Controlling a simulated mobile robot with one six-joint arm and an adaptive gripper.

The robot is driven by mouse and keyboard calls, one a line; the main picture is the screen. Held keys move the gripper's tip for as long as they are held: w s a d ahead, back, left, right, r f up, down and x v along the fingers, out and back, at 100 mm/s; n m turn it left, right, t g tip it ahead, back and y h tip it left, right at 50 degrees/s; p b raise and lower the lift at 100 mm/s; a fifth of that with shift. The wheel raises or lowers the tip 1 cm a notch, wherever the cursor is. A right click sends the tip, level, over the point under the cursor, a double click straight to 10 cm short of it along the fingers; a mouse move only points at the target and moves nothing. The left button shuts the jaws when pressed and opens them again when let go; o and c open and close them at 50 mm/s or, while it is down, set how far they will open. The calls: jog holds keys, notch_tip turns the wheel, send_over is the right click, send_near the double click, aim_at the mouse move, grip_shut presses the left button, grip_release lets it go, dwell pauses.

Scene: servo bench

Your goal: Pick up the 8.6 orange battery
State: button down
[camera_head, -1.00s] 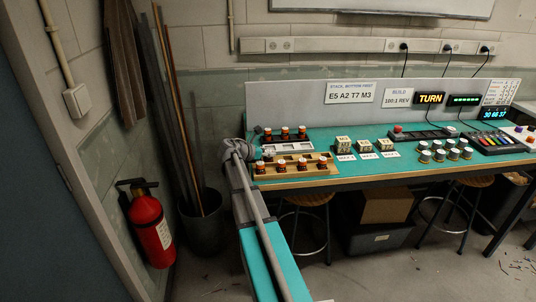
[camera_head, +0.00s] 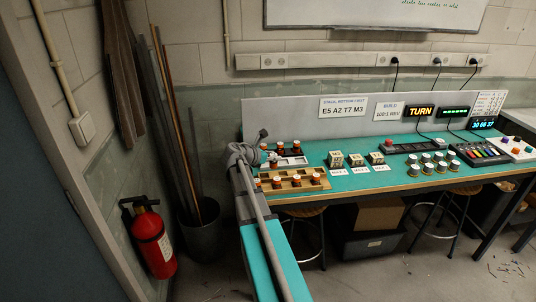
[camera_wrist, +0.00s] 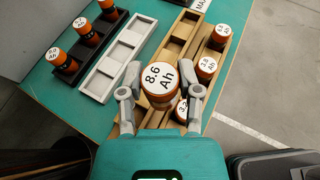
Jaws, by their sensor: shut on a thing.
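The 8.6 Ah orange battery (camera_wrist: 160,82) has a white top with black print. In the wrist view it sits between the two fingers of my gripper (camera_wrist: 160,100), which is shut on it. It is over the near end of the wooden rack (camera_wrist: 181,38); I cannot tell how high above the rack it is.
Several orange batteries stand in the wooden rack and in the black rack (camera_wrist: 98,46). A grey-white tray (camera_wrist: 119,57) with empty slots lies between. Marked cubes (camera_head: 356,159) stand further right on the green bench (camera_head: 330,182). A fire extinguisher (camera_head: 152,238) stands at left.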

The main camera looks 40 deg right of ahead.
jog(key=s+r+p, duration=0.3)
jog(key=s, duration=0.5)
jog(key=shift+s+d+r, duration=0.3)
jog(key=shift+s+r, duration=0.1)
jog(key=shift+s, duration=0.1)
